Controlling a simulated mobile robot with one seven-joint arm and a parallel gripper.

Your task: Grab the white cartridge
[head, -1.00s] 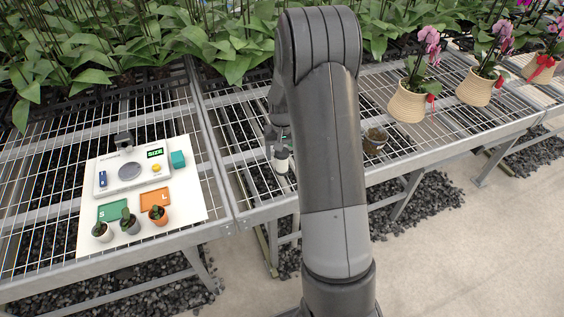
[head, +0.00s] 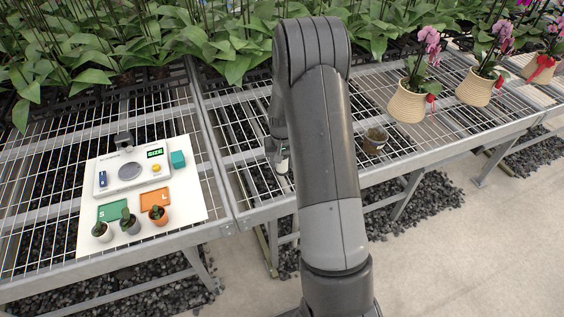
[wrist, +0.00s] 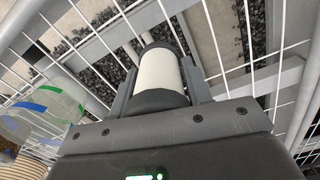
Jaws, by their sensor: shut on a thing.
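The white cartridge (wrist: 158,72) has a white body with dark ends. In the wrist view it sits between the two fingers of my gripper (wrist: 160,70), which is shut on it. In the head view the cartridge (head: 283,163) shows as a small pale piece at the mesh bench, just left of my arm. My gripper (head: 279,145) is above it there and partly hidden by my arm. I cannot tell whether the cartridge touches the mesh.
A clear cup with dark contents (head: 375,140) stands right of my arm; it also shows in the wrist view (wrist: 50,112). Potted orchids (head: 407,103) stand farther right. A white board (head: 190,205) with a device and small pots lies on the left bench. Leafy plants fill the back.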

